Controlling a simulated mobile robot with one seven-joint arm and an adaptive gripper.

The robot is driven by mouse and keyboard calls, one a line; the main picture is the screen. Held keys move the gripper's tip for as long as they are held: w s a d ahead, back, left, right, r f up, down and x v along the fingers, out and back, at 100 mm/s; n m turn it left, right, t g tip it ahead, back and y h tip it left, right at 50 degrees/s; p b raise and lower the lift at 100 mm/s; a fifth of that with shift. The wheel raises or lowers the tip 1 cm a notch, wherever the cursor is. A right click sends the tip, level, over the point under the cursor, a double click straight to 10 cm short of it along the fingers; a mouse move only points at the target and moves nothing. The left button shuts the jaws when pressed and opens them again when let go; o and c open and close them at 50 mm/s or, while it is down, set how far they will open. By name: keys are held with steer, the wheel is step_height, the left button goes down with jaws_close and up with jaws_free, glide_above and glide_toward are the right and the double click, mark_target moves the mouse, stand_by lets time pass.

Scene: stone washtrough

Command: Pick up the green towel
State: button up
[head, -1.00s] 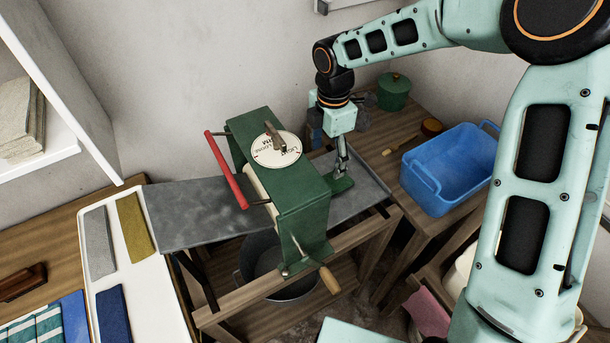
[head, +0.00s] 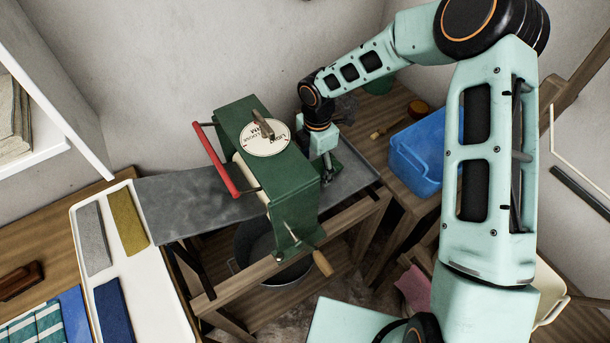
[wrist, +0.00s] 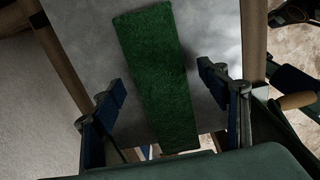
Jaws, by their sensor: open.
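The green towel (wrist: 158,75) is a narrow, flat, dark green strip on the grey board, upright but slightly slanted in the wrist view. In the head view it shows only in part (head: 334,166), just right of the green mangle and partly behind my gripper. My gripper (wrist: 163,86) is open, with one blue-padded finger on each side of the towel and bare board showing between fingers and towel. In the head view my gripper (head: 326,180) points down over the board. I cannot tell its exact height above it.
The green mangle (head: 293,192) with its red bar and wooden-handled crank stands close left of my gripper. The grey board (head: 185,209) runs under it. A blue tub (head: 418,158) stands right. A white tray (head: 158,290) with grey, yellow and blue towels lies left.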

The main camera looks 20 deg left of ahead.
steer(key=shift+c, duration=0.6)
steer(key=c, duration=1.4)
